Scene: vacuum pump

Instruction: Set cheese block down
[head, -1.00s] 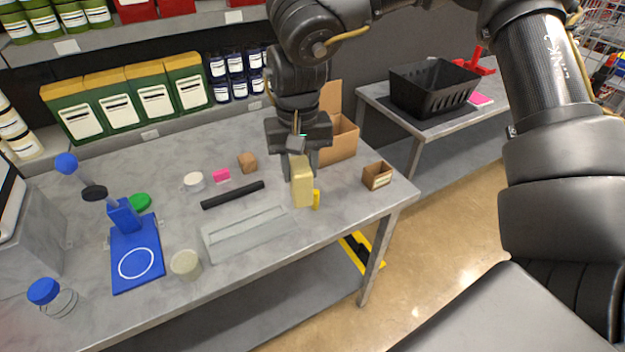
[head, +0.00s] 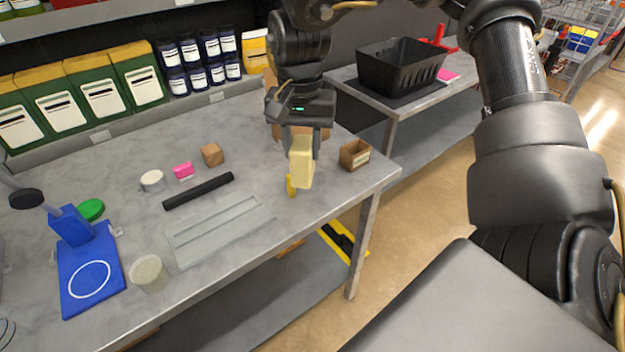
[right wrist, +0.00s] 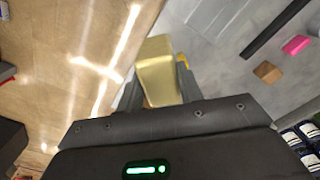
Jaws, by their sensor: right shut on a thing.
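The cheese block (head: 302,164) is a pale yellow upright block near the right end of the grey table (head: 340,204). My right gripper (head: 302,142) points down and is shut on its upper part. The block also shows between the fingers in the right wrist view (right wrist: 157,72). I cannot tell whether its bottom touches the table or hangs just above it. My left gripper is not in view.
A small yellow item (head: 291,186) is close by the block's lower left. A small open brown box (head: 354,155) stands to its right. A grey flat tray (head: 222,230) and a black bar (head: 198,191) lie to the left. The table's front edge is near.

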